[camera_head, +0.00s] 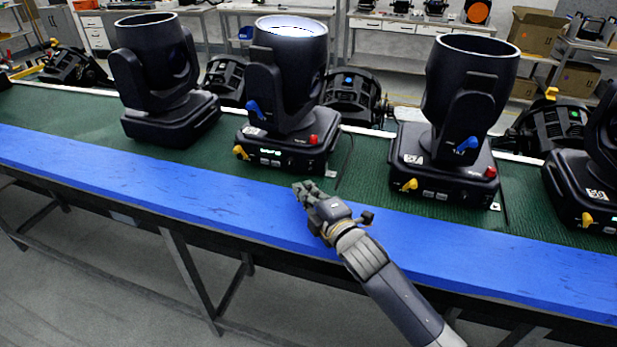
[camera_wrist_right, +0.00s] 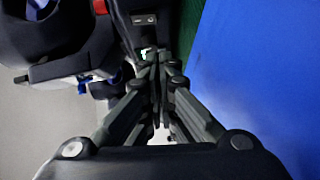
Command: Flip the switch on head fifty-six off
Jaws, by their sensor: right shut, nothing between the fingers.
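A row of black moving heads stands on a green mat behind a blue table edge. The number labels are too small to read, so I cannot tell which is head fifty-six. The middle head (camera_head: 287,80) has a bright lit top, a glowing green display (camera_head: 270,151), a yellow lever (camera_head: 241,153), a blue lever (camera_head: 255,109) and a red knob (camera_head: 314,139). My right gripper (camera_head: 303,187) is shut and empty just in front of this head's base. In the wrist view the closed fingertips (camera_wrist_right: 155,57) cover part of a black base. My left gripper is out of view.
Dark heads stand to the left (camera_head: 165,70) and right (camera_head: 455,110), with another at the right edge (camera_head: 590,180). The blue table edge (camera_head: 150,185) is bare. Smaller lamps (camera_head: 355,95) stand behind the row. Workbenches and cardboard boxes (camera_head: 535,30) are farther back.

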